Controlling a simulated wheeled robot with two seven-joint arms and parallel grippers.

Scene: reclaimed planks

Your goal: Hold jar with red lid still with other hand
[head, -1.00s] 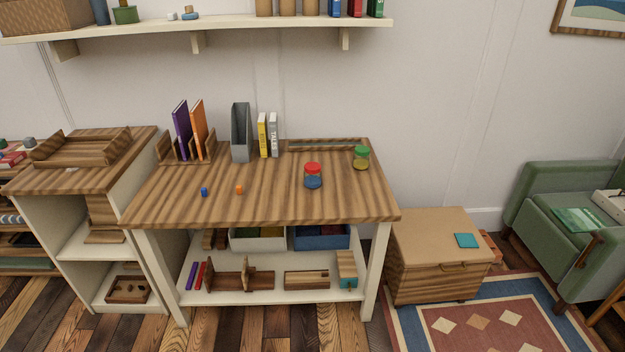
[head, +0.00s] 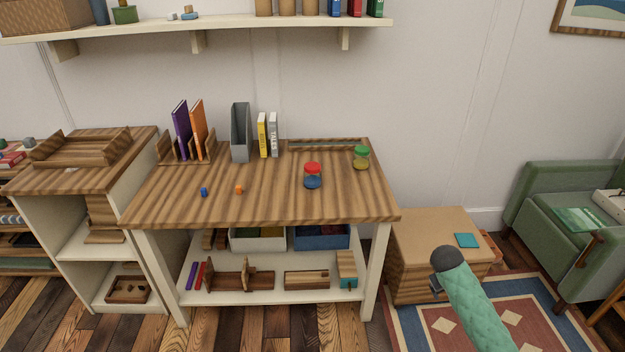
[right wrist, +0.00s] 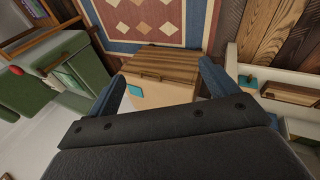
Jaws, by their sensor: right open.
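The jar with the red lid (head: 312,175) stands upright on the wooden table (head: 260,205), right of the middle, with blue contents. A second jar with a green lid (head: 361,157) and yellowish contents stands behind it to the right. My right arm comes in at the lower right of the head view, over the rug and clear of the table. My right gripper (right wrist: 168,85) is open and empty in the right wrist view, with the low wooden chest (right wrist: 165,75) seen between its fingers. Neither jar is visible in the wrist view. My left gripper is not in view.
A shelf (head: 200,32) hangs above. The tabletop around the red-lidded jar is clear.

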